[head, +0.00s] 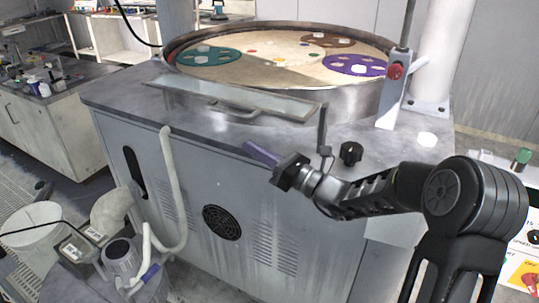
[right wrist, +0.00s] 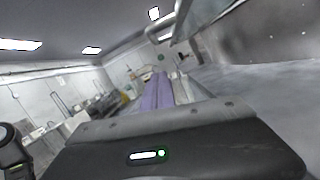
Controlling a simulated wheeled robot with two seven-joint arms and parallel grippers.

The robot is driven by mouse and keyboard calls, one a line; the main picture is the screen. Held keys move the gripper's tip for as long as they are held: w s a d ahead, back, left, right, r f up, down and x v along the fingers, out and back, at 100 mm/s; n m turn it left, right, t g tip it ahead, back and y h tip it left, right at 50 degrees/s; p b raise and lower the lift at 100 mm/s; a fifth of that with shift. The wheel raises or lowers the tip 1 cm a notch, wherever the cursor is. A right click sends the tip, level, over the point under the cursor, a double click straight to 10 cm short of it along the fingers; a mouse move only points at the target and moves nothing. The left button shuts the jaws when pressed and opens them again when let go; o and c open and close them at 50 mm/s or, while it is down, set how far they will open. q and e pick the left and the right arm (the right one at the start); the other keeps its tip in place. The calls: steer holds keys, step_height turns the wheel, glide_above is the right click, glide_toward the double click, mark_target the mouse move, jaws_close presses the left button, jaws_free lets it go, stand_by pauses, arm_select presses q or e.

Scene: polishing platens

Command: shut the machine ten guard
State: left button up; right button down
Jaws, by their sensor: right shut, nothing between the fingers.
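The guard (head: 190,90) is a long grey panel along the front of the round polishing machine (head: 215,155) in the head view. It leans outward from the platen rim, with a bar handle (head: 232,107) below its middle. The platen (head: 285,72) behind it is uncovered. My right gripper (head: 259,152), with purple fingers, is shut and empty in front of the cabinet's top edge, below and right of the handle. Its fingers (right wrist: 158,92) show close together in the right wrist view; a grey bar (right wrist: 182,20) shows above them. My left gripper is not in view.
A red button (head: 395,71) sits on a post at the right of the machine top. A black knob (head: 351,153) is right of my gripper. Hoses and a drum (head: 32,225) stand at lower left. A control panel (head: 520,245) is at far right.

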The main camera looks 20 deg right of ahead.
steer(key=w+r, duration=0.1)
steer(key=r, duration=0.1)
steer(key=w+a+r+p, duration=0.1)
steer(key=w+r, duration=0.1)
steer(key=shift+r+p, duration=0.3)
steer(key=shift+r, duration=0.15)
